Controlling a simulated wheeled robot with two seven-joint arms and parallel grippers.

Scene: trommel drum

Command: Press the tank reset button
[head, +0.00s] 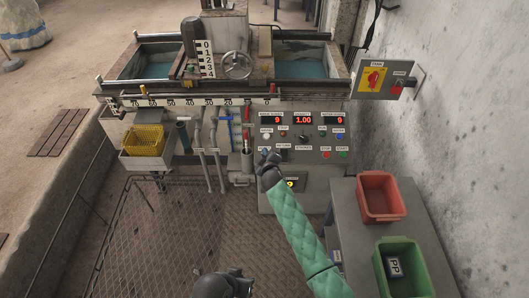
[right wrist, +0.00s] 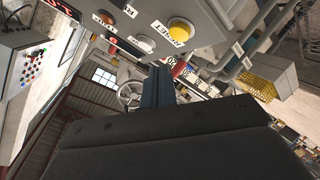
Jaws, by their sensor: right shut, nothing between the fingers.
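The grey control panel (head: 312,145) stands ahead in the head view, with several coloured buttons. In the right wrist view, a yellow button (right wrist: 181,28) sits by a label reading RESET. A pale button (head: 266,135) at the panel's upper left in the head view may be the same one. My right gripper (head: 266,156) is shut and empty, in front of the panel's lower left part, hiding some of it. Its dark fingers (right wrist: 158,86) show below the yellow button in the wrist view, apart from it. A dark part of my left arm shows at the bottom; its fingers are unclear.
Pipes and a red-handled lever (head: 247,130) stand left of the panel, with a yellow basket (head: 144,140) beyond. A red bin (head: 381,196) and a green bin (head: 404,268) sit on a grey table at the right.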

